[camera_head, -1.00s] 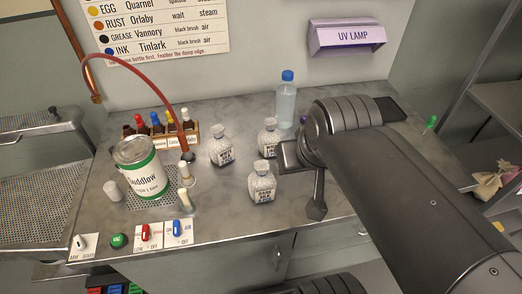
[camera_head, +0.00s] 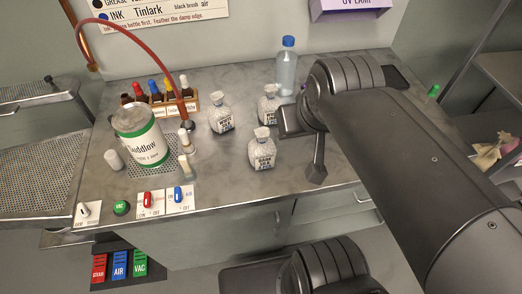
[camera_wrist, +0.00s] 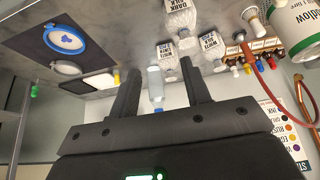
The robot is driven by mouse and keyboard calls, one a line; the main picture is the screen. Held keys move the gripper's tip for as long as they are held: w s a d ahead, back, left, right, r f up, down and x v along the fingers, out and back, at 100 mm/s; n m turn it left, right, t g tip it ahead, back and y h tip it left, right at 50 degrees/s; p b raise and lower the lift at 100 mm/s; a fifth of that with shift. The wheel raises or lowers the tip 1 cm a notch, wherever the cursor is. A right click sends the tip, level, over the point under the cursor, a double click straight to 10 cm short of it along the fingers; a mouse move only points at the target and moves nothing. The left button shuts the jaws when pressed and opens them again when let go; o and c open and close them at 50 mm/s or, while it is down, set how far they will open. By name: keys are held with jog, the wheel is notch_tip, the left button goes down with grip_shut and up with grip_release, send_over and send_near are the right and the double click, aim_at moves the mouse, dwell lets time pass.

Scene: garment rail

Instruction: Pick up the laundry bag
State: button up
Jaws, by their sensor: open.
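Three small pale bag-shaped containers with dark-lettered labels stand upright on the metal counter: a front one (camera_head: 262,152), a left one (camera_head: 221,116) and a back one (camera_head: 269,106). In the wrist view they are upside down (camera_wrist: 180,15) (camera_wrist: 167,52) (camera_wrist: 211,45). A crumpled cream and pink cloth item (camera_head: 490,154) lies on a shelf at the right. I cannot tell which, if any, is the laundry bag. My gripper (camera_wrist: 161,66) is open and empty; the wrist view shows bare space between its fingers. In the head view it is over the counter, right of the containers, partly hidden.
A clear blue-capped bottle (camera_head: 286,68) stands behind my gripper. A large can (camera_head: 142,150), a rack of small bottles (camera_head: 160,106) and a red hose (camera_head: 150,35) occupy the left. Switches (camera_head: 148,200) line the front edge. The wrist view shows a blue hoop (camera_wrist: 88,36) on a dark mat.

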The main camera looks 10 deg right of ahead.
jog(key=n+g, duration=0.3)
jog(key=g, duration=0.3)
send_near(262, 132)
jog(key=shift+s+d+f, duration=0.25)
jog(key=shift+s+d, duration=0.05)
jog(key=shift+d, duration=0.05)
notch_tip(262, 132, down, 6)
jog(key=shift+w+r, duration=0.1)
jog(key=shift+r, duration=0.05)
jog(key=f, duration=0.5)
jog(key=shift+a+f, duration=0.1)
jog(key=shift+a, duration=0.25)
jog(key=shift+c, duration=0.5)
grip_shut()
jog(key=shift+w, duration=0.1)
